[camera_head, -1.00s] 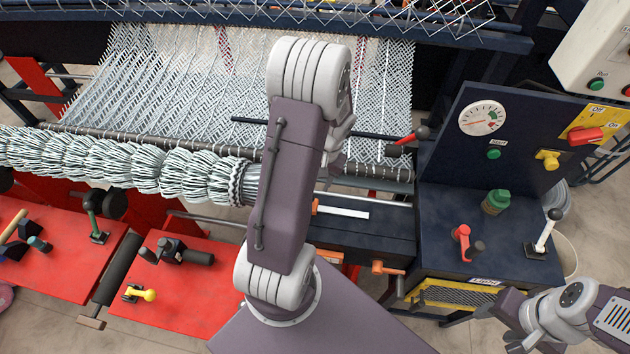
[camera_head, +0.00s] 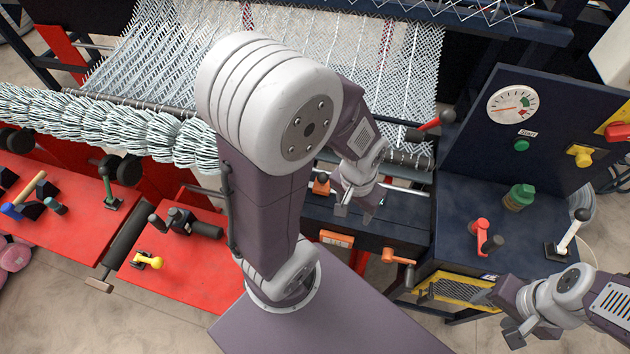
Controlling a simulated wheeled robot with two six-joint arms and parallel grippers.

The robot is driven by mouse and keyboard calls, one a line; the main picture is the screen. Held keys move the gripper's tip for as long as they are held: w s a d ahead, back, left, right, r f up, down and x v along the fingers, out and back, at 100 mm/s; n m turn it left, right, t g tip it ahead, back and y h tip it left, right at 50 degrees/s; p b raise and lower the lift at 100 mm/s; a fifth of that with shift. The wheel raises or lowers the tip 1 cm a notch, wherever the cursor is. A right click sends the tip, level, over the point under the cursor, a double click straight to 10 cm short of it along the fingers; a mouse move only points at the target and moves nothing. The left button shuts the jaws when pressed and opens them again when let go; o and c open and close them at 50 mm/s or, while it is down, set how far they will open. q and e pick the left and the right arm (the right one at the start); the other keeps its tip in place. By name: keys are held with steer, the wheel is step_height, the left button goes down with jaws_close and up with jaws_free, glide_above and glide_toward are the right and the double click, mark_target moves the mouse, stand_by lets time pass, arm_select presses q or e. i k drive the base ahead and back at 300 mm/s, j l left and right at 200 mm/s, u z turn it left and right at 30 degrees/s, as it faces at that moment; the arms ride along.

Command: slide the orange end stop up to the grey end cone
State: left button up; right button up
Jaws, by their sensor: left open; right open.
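The small orange end stop (camera_head: 321,185) sits on the dark rail bench at centre, just right of my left arm. My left gripper (camera_head: 354,211) is open, pointing down over the bench, just right of the orange piece and apart from it in the picture. I cannot make out the grey end cone; my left arm covers part of the bench and the end of the woven roll. My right gripper (camera_head: 497,318) is open and empty at the lower right, in front of the dark control console.
The rolled mesh (camera_head: 130,130) lies at left, the flat mesh behind. An orange crank (camera_head: 398,257) juts from the bench front. The console (camera_head: 455,210) at right carries a green knob (camera_head: 519,197), a red-orange handle (camera_head: 481,235) and a white lever (camera_head: 568,238). Red tables stand at left.

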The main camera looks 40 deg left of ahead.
mark_target(321, 186)
steer(key=u, duration=0.8)
steer(key=k+l+u, duration=0.1)
steer(key=u, duration=1.1)
